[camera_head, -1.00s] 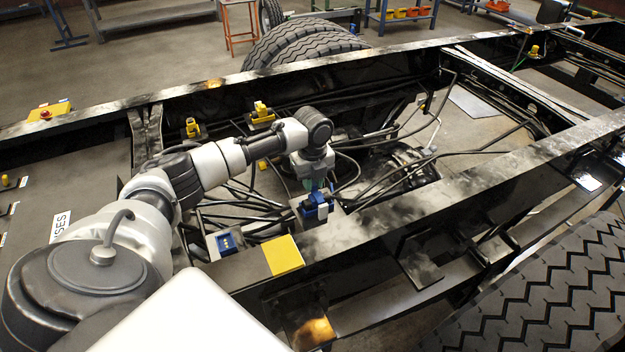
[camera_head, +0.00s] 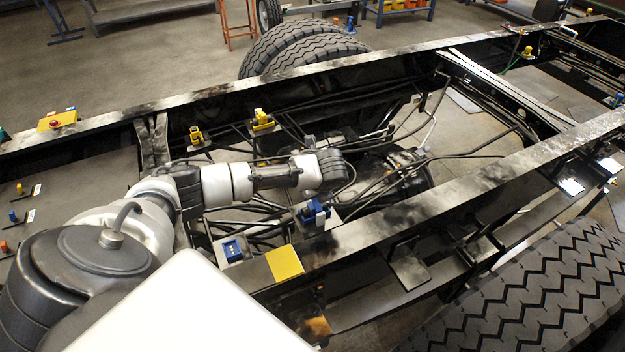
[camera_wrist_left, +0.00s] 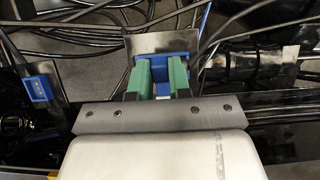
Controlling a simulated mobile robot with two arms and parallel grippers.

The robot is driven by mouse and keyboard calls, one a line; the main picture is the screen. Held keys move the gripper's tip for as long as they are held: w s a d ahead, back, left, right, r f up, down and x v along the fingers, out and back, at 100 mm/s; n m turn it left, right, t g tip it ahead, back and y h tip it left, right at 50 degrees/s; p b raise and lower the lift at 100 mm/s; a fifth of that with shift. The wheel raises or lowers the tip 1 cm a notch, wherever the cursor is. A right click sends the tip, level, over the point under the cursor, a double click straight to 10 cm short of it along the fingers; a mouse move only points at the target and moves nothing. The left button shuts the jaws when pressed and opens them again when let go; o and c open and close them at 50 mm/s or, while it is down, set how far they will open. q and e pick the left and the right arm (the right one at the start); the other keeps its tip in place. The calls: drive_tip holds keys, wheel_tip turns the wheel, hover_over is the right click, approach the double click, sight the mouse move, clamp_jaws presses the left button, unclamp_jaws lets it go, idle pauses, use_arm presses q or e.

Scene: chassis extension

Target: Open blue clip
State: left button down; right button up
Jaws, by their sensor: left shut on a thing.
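A blue clip (camera_head: 315,212) sits on a small metal plate on the near rail of the chassis. In the left wrist view, the same blue clip (camera_wrist_left: 163,70) is between the green fingers of my left gripper (camera_wrist_left: 162,78), which are shut on it. Part of the clip is hidden by the fingers. In the head view my left wrist is just above and behind this clip, and the fingers cannot be made out. A second blue clip (camera_head: 232,250) is on a plate further left on the rail; it also shows in the left wrist view (camera_wrist_left: 40,88). My right gripper is not in view.
Yellow clips (camera_head: 262,120) are on the far side. Black hoses (camera_head: 400,180) run through the frame around my wrist. A large tyre (camera_head: 540,290) is at lower right.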

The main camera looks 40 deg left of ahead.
use_arm(q)
drive_tip(key=shift+s+d+r+t+y+p, duration=0.15)
drive_tip(key=shift+d+r+t+y+p, duration=0.2)
drive_tip(key=shift+y+p, duration=0.3)
drive_tip(key=shift+f, duration=0.1)
drive_tip(key=c, duration=1)
unclamp_jaws()
drive_tip(key=shift+c, duration=0.2)
drive_tip(key=b+v, duration=0.1)
drive_tip(key=v, duration=1)
